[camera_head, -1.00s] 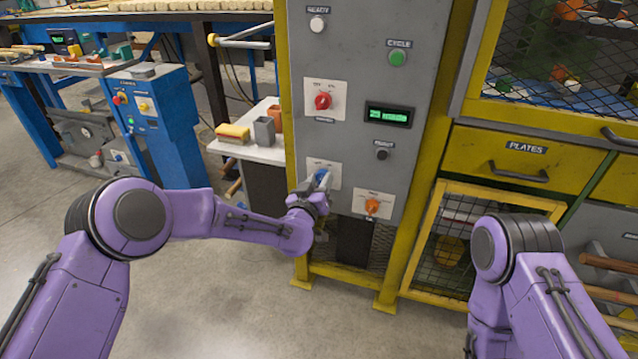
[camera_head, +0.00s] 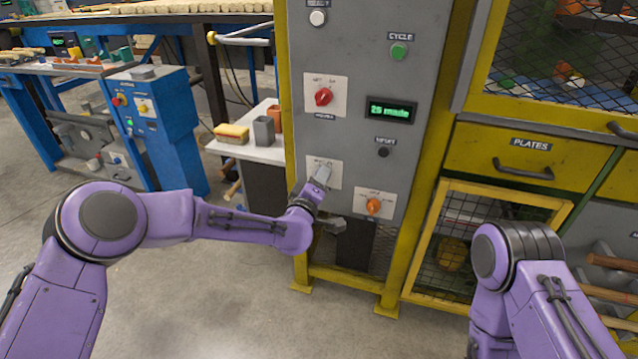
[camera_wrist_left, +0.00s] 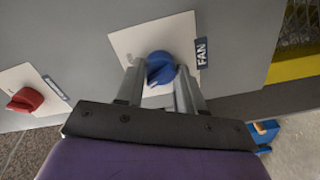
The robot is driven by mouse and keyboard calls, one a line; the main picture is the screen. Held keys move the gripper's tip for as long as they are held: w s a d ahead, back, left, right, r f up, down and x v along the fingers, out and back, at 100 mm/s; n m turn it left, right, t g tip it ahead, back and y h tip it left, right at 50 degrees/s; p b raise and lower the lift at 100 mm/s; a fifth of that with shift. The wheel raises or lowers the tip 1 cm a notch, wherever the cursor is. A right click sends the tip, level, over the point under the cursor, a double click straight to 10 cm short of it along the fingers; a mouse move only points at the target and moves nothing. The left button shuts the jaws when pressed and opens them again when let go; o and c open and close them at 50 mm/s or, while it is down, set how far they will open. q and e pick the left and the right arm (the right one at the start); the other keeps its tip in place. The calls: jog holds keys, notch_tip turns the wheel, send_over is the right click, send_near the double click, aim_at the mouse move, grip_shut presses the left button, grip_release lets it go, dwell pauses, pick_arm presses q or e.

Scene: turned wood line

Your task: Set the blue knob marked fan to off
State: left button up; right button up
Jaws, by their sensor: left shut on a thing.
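The blue knob (camera_wrist_left: 160,66) sits on a white plate (camera_wrist_left: 125,42) beside a label reading FAN (camera_wrist_left: 201,53) in the left wrist view. My left gripper (camera_wrist_left: 158,84) has a finger on each side of the knob and is shut on it. In the head view the gripper (camera_head: 322,174) covers the knob, and only part of its white plate (camera_head: 311,166) shows. The knob's pointer and the plate's position marks are too small or hidden to read. My right gripper is outside both views; only its arm shows.
On the same grey panel are a red knob (camera_head: 323,96) above, an orange knob (camera_head: 374,206) to the right, a green CYCLE button (camera_head: 398,51), a small dark button (camera_head: 383,152) and a display (camera_head: 390,111) reading "25 made". A yellow frame post (camera_head: 287,120) edges the panel.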

pick_arm(q)
jog(key=shift+n, duration=0.5)
jog(key=o, duration=1)
jog(key=shift+o, duration=0.2)
jog(key=v, duration=1)
jog(key=shift+s, duration=0.3)
jog(key=shift+a, duration=0.1)
